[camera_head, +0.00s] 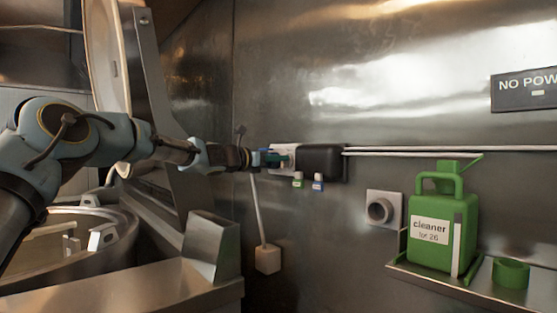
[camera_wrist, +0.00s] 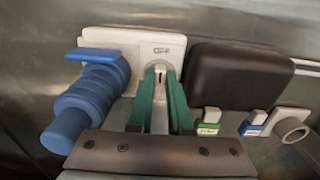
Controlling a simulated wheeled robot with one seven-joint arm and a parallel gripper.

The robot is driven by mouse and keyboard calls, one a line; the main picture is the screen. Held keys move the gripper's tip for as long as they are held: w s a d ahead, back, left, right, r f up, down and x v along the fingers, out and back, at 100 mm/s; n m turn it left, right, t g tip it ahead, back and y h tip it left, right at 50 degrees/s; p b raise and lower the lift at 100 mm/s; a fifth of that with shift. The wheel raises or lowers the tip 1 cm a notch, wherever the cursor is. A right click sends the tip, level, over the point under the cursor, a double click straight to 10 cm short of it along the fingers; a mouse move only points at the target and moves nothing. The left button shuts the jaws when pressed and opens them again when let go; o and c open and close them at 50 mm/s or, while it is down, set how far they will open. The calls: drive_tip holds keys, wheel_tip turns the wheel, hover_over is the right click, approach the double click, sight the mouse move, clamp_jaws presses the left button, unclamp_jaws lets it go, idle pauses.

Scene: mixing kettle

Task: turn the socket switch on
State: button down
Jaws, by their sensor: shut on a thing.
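The socket is a white plate (camera_wrist: 125,42) on the steel wall, seen in the wrist view with a blue plug (camera_wrist: 88,103) at its left. The socket switch (camera_wrist: 161,70) is a small pale piece on the plate below a small, hard-to-read label. My gripper (camera_wrist: 160,82) has its green fingertips closed around this switch, and they hide part of it. In the head view my gripper (camera_head: 284,161) reaches from the left to the white plate (camera_head: 283,148). The switch itself is too small to make out there.
A black box (camera_head: 322,160) sits right of the plate, with green (camera_head: 298,180) and blue (camera_head: 318,181) tags below. A grey round outlet (camera_head: 380,209), green cleaner can (camera_head: 428,251) and shelf (camera_head: 410,275) are at right. An open kettle (camera_head: 125,222) stands at left.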

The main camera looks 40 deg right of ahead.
drive_tip(key=shift+f+m+b, duration=0.1)
drive_tip(key=shift+m+b, duration=0.3)
drive_tip(key=shift+b, duration=0.1)
drive_tip(key=m+b, duration=0.8)
drive_tip(key=m, duration=0.1)
drive_tip(key=s+f+m+b, duration=0.1)
drive_tip(key=m+b, duration=0.3)
drive_tip(key=shift+m, duration=0.3)
drive_tip(key=shift+m+b, duration=1.1)
drive_tip(key=shift+m, duration=0.6)
drive_tip(key=c, duration=0.8)
unclamp_jaws()
drive_tip(key=shift+c, duration=0.2)
